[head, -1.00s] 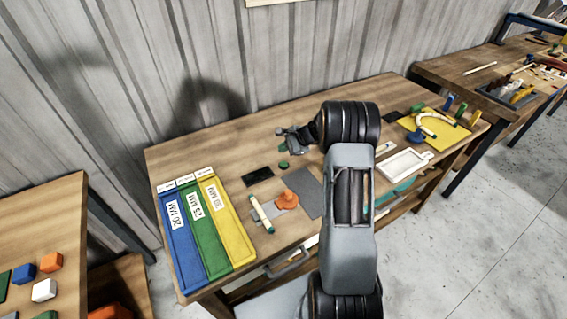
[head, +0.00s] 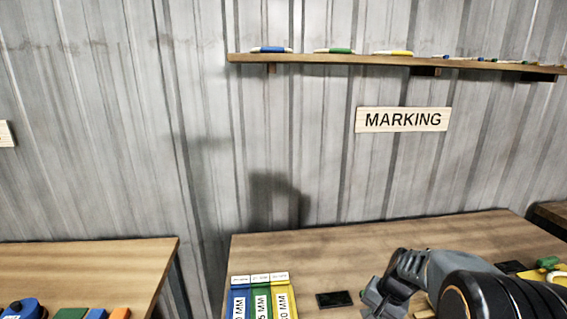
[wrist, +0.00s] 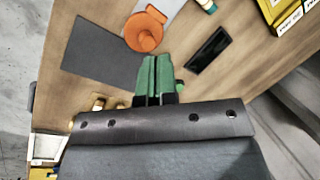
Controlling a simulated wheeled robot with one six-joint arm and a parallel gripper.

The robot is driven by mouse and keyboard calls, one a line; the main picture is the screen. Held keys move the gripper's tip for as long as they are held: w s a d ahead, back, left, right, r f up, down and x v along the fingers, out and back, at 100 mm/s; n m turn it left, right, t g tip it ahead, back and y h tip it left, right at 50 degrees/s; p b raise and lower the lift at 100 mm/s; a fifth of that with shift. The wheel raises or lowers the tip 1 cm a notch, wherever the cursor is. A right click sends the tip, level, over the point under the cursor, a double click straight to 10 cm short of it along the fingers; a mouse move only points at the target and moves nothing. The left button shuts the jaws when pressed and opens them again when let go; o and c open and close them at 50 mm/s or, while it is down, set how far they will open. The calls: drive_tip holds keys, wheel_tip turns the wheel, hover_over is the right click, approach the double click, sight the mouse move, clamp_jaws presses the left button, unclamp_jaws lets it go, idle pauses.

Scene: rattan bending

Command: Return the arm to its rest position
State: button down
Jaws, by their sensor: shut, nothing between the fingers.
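My gripper (head: 385,297) is at the lower right of the head view, over the wooden workbench (head: 330,250). In the wrist view my gripper (wrist: 155,68) has its two green-tipped fingers closed together with nothing between them. Beyond the fingertips, the orange round piece (wrist: 144,30) sits beside a dark grey mat (wrist: 98,52). My arm is folded low at the right in the head view, and part of it runs out of the picture.
Blue, green and yellow size trays (head: 262,300) stand at the bench's left, beside a black pad (head: 334,299). A shelf (head: 390,60) with coloured pieces and a MARKING sign (head: 403,119) are on the wall. Another table (head: 90,265) stands left.

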drive_tip(key=s+a+r+n+t+h, duration=0.3)
drive_tip(key=s+a+r+n, duration=0.3)
drive_tip(key=s+r, duration=0.5)
drive_tip(key=shift+s+a+r+n+t, duration=0.15)
drive_tip(key=shift+s+r+n+t, duration=0.1)
drive_tip(key=shift+s+n+t, duration=0.2)
